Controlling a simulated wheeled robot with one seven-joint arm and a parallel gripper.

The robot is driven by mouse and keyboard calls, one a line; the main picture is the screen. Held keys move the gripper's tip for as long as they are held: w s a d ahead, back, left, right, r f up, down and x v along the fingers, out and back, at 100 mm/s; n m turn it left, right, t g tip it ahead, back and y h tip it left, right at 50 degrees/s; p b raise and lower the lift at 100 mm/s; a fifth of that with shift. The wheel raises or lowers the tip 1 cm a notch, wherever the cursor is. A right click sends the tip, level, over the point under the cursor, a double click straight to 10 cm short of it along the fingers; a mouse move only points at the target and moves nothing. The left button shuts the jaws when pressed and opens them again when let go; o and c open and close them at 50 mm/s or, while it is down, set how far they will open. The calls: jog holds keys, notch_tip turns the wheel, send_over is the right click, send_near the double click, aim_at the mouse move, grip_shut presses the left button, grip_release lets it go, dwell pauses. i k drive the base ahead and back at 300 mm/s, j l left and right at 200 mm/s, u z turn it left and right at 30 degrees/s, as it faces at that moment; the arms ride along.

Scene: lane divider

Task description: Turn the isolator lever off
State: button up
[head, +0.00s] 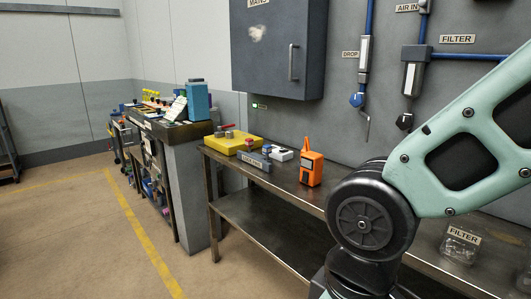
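A grey cabinet (265,45) labelled MAINS hangs on the wall at the upper middle. Its door looks shut, and a vertical pale handle (292,62) stands at the door's right side. I cannot make out an isolator lever; the inside of the cabinet is hidden. My gripper is outside the view; only my arm's teal and black links show at the right.
Blue pipes with a filter unit (411,78) are on the wall. The floor at left is clear.

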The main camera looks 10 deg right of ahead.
aim_at(219, 128)
jog(key=i+j, duration=0.25)
jog(key=i, duration=0.2)
jog(key=i+j, duration=0.3)
jog(key=i, duration=0.15)
jog(key=i+j, duration=0.25)
jog(key=i, duration=0.2)
